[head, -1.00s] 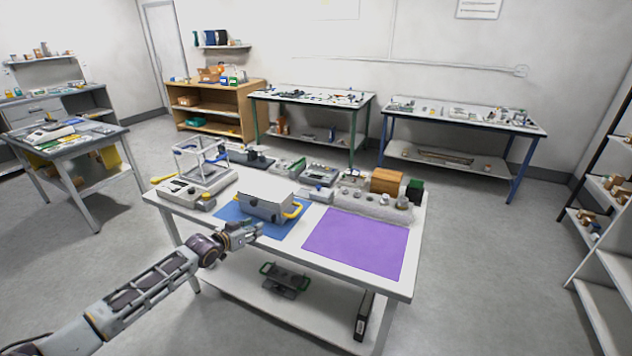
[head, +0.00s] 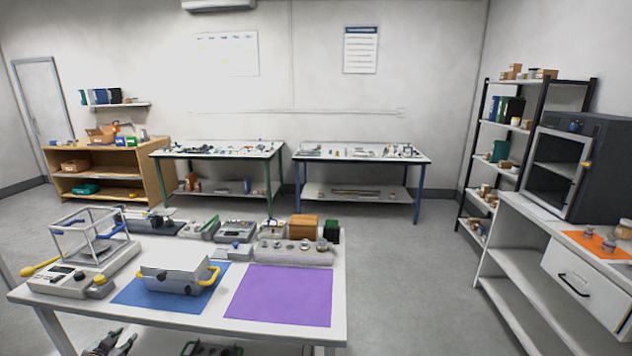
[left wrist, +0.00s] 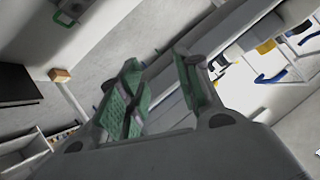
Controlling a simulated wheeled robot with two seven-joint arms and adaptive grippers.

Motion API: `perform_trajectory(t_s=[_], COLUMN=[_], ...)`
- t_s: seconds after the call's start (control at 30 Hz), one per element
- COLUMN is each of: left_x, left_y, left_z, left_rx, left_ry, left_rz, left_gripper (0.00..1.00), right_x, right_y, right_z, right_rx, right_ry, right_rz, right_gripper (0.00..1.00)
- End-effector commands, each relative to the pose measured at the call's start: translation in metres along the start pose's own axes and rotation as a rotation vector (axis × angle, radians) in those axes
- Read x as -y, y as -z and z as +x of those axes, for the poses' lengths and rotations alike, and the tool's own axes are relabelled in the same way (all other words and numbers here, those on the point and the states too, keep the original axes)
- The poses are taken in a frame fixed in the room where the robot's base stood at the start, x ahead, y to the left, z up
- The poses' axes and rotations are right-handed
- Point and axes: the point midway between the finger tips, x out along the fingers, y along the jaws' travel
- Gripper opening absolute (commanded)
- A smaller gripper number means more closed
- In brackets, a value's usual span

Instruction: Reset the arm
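My left gripper (head: 110,342) shows only at the bottom edge of the head view, low in front of the white table (head: 200,330). In the left wrist view my left gripper (left wrist: 160,92) has its two green-padded fingers apart, with nothing held between them. The rest of the left arm is out of the head view.
The table holds a silver box with yellow handles (head: 174,273) on a blue mat (head: 130,293). A bare purple mat (head: 280,296) lies beside it. A clear-walled balance (head: 88,250) stands at the left. Shelves and a drawer counter (head: 570,270) stand right, beyond open floor.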

Motion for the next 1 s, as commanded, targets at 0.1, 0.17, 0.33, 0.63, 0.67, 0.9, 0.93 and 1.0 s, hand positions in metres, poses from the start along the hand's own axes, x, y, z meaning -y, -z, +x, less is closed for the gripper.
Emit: perform_trajectory(t_s=[0.1,0.17,0.33,0.63,0.67,0.9,0.93,1.0], left_x=[0.0,-0.003,-0.021,-0.079,-0.086,-0.153,-0.161,-0.183], left_y=[-0.056,-0.084,-0.161,-0.284,-0.295,-0.378,-0.387,-0.407], left_z=[0.006,0.007,0.004,-0.021,-0.024,-0.06,-0.065,-0.077], left_rx=[0.078,0.117,0.222,0.398,0.414,0.54,0.555,0.588], left_ry=[0.022,0.028,0.029,-0.01,-0.016,-0.077,-0.085,-0.105], left_rz=[0.032,0.048,0.08,0.11,0.111,0.113,0.112,0.109], left_gripper=[0.34,0.34,0.34,0.34,0.34,0.34,0.34,0.34], right_x=[0.0,0.0,0.0,0.001,0.001,0.001,0.001,0.002], right_y=[0.0,0.0,0.0,0.0,0.0,0.0,0.0,0.0], right_z=[0.0,0.0,0.0,0.0,0.0,0.0,0.0,0.0], right_rx=[0.0,0.0,0.0,0.0,0.0,0.0,0.0,0.0], right_ry=[0.0,0.0,0.0,0.001,0.001,0.001,0.001,0.002], right_rz=[0.0,0.0,0.0,-0.001,-0.001,0.0,0.0,0.0], right_gripper=[0.0,0.0,0.0,0.0,0.0,0.0,0.0,0.0])
